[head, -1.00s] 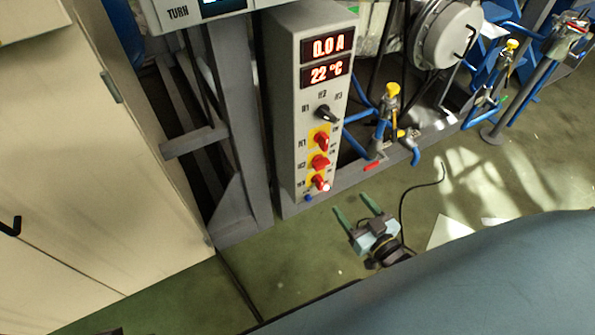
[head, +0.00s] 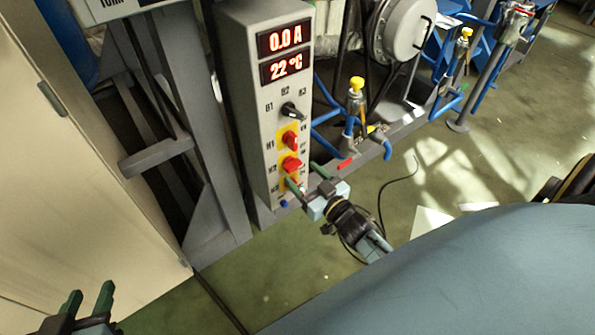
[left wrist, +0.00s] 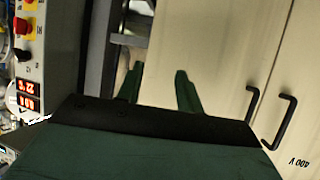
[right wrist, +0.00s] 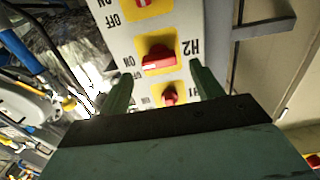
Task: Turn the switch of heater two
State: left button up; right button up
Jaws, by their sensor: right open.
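The red H2 switch (head: 291,164) sits on a yellow plate on the grey control panel (head: 243,105), between H1 (head: 290,140) and H3, which my right gripper partly covers. In the right wrist view, the H2 switch (right wrist: 158,61) lies just beyond and between the fingertips, with the H1 switch (right wrist: 168,96) below it. My right gripper (head: 303,172) is open and empty, its fingers pointing at the panel; contact cannot be told. My left gripper (head: 90,295) is open and empty at lower left, facing the cabinet in the left wrist view.
A black knob (head: 292,110) sits above the red switches, below displays reading 0.0 A and 22 °C. A beige cabinet (head: 70,180) stands at left. Blue pipes and a yellow-topped valve (head: 356,85) stand right of the panel. Green floor (head: 225,285) lies open in front.

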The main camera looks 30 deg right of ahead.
aim_at(296, 168)
jog(key=shift+w+a+b, duration=0.1)
jog(key=shift+w+b, duration=0.3)
jog(key=shift+w, duration=1.25)
pick_arm(q)
jog(key=r+t, duration=0.1)
jog(key=w+d+r+t, duration=0.1)
jog(key=r, duration=0.1)
jog(key=r+t+h, duration=0.1)
jog(key=shift+w+d+r, duration=0.2)
jog(key=shift+w, duration=0.2)
pick_arm(e)
jog(key=c, duration=1)
